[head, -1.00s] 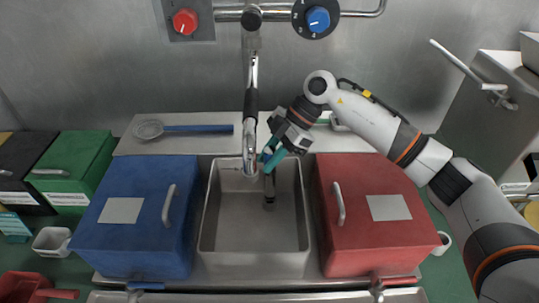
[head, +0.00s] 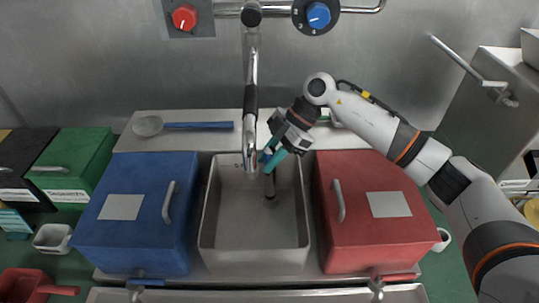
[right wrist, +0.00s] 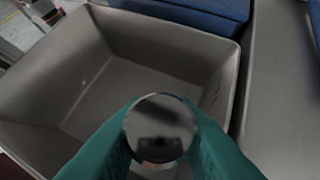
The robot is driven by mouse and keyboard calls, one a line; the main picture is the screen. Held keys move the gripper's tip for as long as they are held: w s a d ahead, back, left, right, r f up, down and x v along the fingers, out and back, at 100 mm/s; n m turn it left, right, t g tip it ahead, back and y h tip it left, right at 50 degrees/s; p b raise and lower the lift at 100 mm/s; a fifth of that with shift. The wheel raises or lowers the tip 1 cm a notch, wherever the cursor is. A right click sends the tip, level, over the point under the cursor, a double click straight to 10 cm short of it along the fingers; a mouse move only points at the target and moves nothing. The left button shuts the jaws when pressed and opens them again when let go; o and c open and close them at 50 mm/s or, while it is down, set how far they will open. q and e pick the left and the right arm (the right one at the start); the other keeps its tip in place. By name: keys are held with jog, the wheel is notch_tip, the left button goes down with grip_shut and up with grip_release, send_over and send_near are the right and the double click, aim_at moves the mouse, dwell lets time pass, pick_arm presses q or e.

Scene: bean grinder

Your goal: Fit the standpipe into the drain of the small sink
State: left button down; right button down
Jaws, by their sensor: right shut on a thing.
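The small sink (head: 255,263) is a grey rectangular basin between the blue and red boxes. It fills much of the right wrist view (right wrist: 60,75). My right gripper (head: 271,160), with teal fingers, is over the back part of the sink. It is shut on the standpipe (head: 270,186), a dark tube pointing down into the basin. In the right wrist view the standpipe's round top (right wrist: 160,126) sits between the fingers. The drain cannot be made out, so I cannot tell whether the lower end is in it. My left gripper is not in view.
A tall faucet (head: 250,140) hangs down over the sink's back edge, close beside my right gripper. A blue box (head: 140,235) stands left of the sink and a red box (head: 370,240) right of it. A blue-handled strainer (head: 150,126) lies on the back ledge.

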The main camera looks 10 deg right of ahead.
jog(key=shift+f+b, duration=0.35)
jog(key=shift+f, duration=1.05)
jog(key=c, duration=1.1)
grip_release()
jog(key=b+v, duration=0.1)
jog(key=v, duration=1.1)
jog(key=shift+b, duration=0.4)
jog(key=shift+s+f, duration=0.1)
jog(key=shift+f, duration=0.05)
